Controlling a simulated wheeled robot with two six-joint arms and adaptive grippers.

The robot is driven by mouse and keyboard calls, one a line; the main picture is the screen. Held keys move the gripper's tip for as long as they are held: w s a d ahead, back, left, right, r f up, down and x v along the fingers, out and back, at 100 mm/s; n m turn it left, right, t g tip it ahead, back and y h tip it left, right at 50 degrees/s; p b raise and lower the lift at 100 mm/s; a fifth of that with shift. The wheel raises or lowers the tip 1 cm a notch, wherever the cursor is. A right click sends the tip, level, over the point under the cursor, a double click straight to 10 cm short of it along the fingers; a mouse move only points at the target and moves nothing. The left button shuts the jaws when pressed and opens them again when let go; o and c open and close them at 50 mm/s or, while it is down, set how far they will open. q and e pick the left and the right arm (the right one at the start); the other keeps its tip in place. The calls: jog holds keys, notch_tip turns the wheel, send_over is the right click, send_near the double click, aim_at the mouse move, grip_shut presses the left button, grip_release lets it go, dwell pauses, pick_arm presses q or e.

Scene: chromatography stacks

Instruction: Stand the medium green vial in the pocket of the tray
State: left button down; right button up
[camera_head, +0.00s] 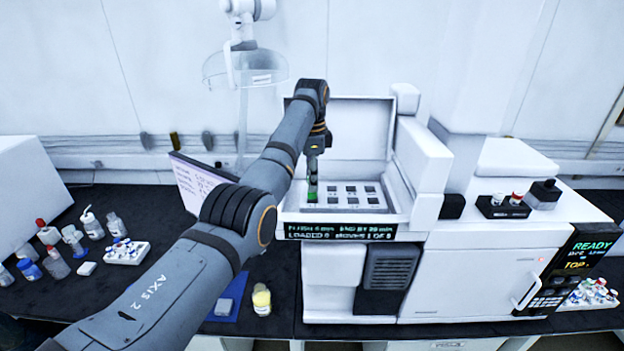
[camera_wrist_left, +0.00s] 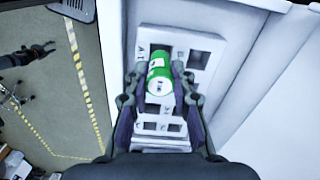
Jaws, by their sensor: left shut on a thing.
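The green vial (camera_wrist_left: 160,85) has a white label and lies between the fingers of my left gripper (camera_wrist_left: 157,80) in the left wrist view. In the head view the left gripper (camera_head: 314,165) is shut on the vial (camera_head: 312,192), which hangs upright at the left side of the tray. The white tray (camera_head: 335,207) has several dark square pockets and sits inside the open instrument. In the wrist view the tray (camera_wrist_left: 215,60) shows open pockets beside the vial. The vial hides the pocket under it, and I cannot tell whether its base is inside.
The raised lid (camera_head: 345,125) stands behind the tray, with a white housing (camera_head: 422,155) on its right. A display strip (camera_head: 340,231) runs along the front. Bottles and a vial rack (camera_head: 122,251) are at left. A dark gripper-like shape (camera_wrist_left: 30,55), probably mine, shows far left in the wrist view.

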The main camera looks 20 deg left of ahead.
pick_arm(q)
jog(key=shift+f+b, duration=0.5)
jog(key=shift+f, duration=0.8)
jog(key=shift+f, duration=0.1)
jog(key=shift+f, duration=0.55)
jog(key=c, duration=1.1)
grip_release()
jog(key=shift+o, duration=0.2)
